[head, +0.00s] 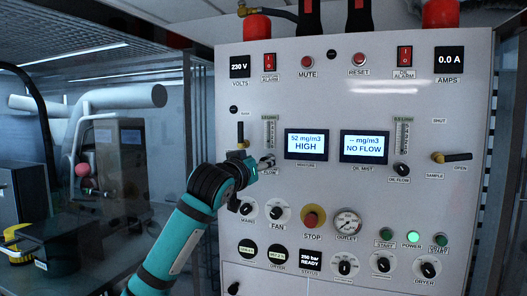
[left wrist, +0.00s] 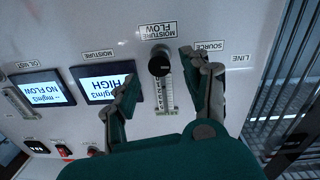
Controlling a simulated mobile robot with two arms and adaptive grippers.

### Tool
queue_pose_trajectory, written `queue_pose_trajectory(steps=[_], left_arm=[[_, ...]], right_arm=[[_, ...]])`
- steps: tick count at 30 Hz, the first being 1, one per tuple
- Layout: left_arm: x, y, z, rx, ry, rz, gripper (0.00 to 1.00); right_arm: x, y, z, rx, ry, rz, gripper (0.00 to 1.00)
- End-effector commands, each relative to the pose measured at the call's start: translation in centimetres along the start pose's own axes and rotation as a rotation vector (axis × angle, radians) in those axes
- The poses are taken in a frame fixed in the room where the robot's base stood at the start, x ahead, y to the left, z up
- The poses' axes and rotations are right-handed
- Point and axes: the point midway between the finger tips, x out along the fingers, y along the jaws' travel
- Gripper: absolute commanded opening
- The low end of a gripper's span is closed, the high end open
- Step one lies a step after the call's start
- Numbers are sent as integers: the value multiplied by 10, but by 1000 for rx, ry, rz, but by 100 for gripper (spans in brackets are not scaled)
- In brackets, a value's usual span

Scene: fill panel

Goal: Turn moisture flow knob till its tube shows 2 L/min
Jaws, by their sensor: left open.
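The black moisture flow knob (left wrist: 159,64) is on the white panel, under its MOISTURE FLOW label (left wrist: 158,31) in the upside-down left wrist view. My left gripper (left wrist: 158,68) is open, with one finger on each side of the knob; I cannot tell whether either touches it. In the head view the left gripper (head: 264,163) is at the panel and mostly hides the knob. The moisture tube (head: 269,132) stands just above it and also shows between the fingers in the left wrist view (left wrist: 164,94). Its level is too small to read. My right gripper is not in view.
The moisture display (head: 306,145) reads 52 mg/m3 HIGH, and the oil mist display (head: 364,147) reads NO FLOW. A brass source valve (head: 240,133) sits close left of the tube. The MAINS knob (head: 247,208) and FAN knob (head: 277,212) are below.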

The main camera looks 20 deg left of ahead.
Motion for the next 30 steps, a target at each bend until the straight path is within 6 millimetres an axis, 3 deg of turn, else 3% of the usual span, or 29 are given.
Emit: queue_pose_trajectory(steps=[1,7,18,27,30], left_arm=[[9,1,-4,-1,-3,-1,49],[30,0,-2,-1,-2,0,49],[34,0,0,0,0,0,47],[34,0,0,0,1,1,8],[34,0,0,0,1,1,0]], right_arm=[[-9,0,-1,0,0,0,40],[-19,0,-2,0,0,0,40],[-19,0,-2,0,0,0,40],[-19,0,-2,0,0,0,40],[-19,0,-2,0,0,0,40]])
